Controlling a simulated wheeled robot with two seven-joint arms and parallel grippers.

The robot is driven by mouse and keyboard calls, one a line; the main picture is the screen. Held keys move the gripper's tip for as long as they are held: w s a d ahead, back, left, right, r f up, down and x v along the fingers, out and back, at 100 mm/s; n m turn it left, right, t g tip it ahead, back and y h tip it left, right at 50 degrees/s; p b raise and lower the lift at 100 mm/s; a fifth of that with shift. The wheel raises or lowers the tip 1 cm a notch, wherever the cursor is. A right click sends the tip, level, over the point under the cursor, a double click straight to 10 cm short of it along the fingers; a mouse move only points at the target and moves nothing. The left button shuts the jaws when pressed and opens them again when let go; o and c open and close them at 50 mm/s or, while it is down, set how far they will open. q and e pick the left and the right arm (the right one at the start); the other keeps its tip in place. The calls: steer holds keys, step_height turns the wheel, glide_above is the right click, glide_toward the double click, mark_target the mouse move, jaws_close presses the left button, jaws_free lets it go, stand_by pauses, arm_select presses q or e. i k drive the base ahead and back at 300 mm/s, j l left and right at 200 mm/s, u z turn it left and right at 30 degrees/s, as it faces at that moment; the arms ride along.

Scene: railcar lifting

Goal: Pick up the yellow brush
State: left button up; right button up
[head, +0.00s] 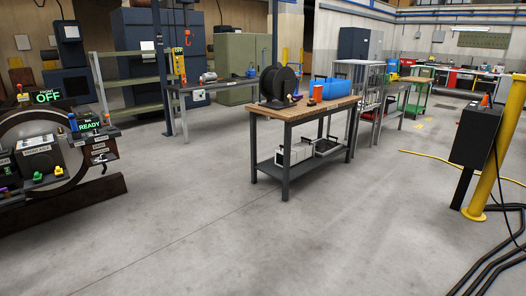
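I cannot make out a yellow brush for certain in the head view. Small items stand on the wooden-topped workbench (313,107) in the middle distance: a black reel (278,82), an orange cylinder (317,93) and a blue bin (331,89). Some small dark items between them are too small to tell. Neither of my grippers is in view.
A round machine (38,150) with green lit signs stands at the left. A yellow post (497,150) and a black box on a stand (474,138) are at the right, with black cables (492,265) on the floor. The grey floor (240,240) in front is clear.

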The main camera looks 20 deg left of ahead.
mark_target(58, 171)
steer(key=i+j+u, duration=0.15)
steer(key=u, duration=0.25)
steer(key=i+u, duration=0.6)
steer(key=u, duration=0.15)
steer(key=i+l+u, duration=0.1)
steer(key=i+u, duration=0.25)
steer(key=i+j+u, duration=0.1)
steer(key=i+u, duration=0.2)
steer(key=i, duration=1.1)
steer(key=i+l+z, duration=0.25)
steer(key=i, duration=0.35)
steer(key=i+j+z, duration=0.2)
steer(key=i, duration=0.4)
steer(key=i+z, duration=0.25)
steer(key=i, duration=0.35)
steer(key=i+j+z, duration=0.2)
steer(key=i, duration=0.4)
steer(key=i+u, duration=0.1)
steer(key=i, duration=0.45)
steer(key=i+l+u, duration=0.1)
steer(key=i, duration=0.5)
steer(key=i+l+u, duration=0.15)
steer(key=i, duration=0.4)
steer(key=i+u, duration=0.8)
steer(key=i+l+u, duration=0.15)
steer(key=u, duration=2.8)
